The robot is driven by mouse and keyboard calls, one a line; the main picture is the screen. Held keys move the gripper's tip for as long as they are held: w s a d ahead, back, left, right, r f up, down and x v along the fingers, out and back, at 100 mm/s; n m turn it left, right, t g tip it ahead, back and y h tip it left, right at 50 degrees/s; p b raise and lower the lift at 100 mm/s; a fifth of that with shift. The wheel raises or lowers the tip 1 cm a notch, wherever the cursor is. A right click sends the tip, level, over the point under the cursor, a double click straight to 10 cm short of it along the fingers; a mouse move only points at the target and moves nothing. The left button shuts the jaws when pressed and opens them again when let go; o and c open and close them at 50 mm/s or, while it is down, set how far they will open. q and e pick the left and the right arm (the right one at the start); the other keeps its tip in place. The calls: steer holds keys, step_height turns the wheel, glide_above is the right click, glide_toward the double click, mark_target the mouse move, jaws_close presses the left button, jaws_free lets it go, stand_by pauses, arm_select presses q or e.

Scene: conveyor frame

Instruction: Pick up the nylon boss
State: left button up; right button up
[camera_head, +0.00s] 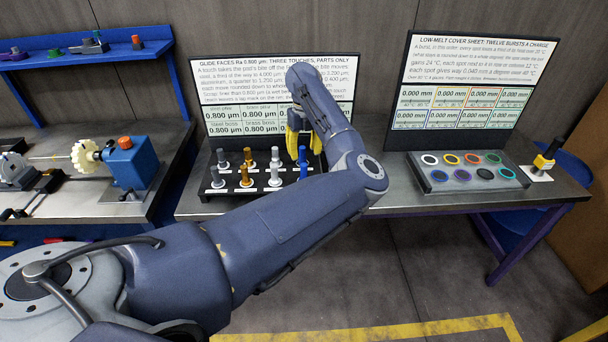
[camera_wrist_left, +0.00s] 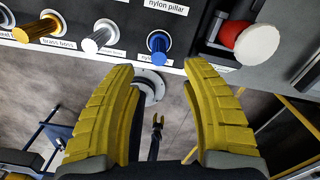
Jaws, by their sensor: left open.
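The nylon boss is a blue cylinder (camera_head: 304,173) standing upright in the front row of the black parts rack, at its right end. It also shows in the left wrist view (camera_wrist_left: 158,43), above a partly covered "nylon" label. My left gripper (camera_head: 303,152) is over the right end of the rack. In the wrist view its yellow fingers (camera_wrist_left: 160,72) are wide apart and empty. The boss lies beyond the fingertips, between their lines, not touched. A small yellow-tipped shape farther off in the wrist view may be my right gripper; its state is unclear.
Metal and brass-coloured pegs (camera_head: 245,177) stand left of the boss. A white-and-red round thing (camera_wrist_left: 252,43) sits right of it in the wrist view. A sign panel (camera_head: 225,85) rises behind the rack. A tray of coloured rings (camera_head: 468,190) lies right; bare table (camera_head: 393,196) separates them.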

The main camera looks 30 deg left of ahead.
mark_target(304, 174)
arm_select(q)
steer(key=shift+a+f, duration=0.1)
steer(key=shift+f, duration=5)
jaws_close()
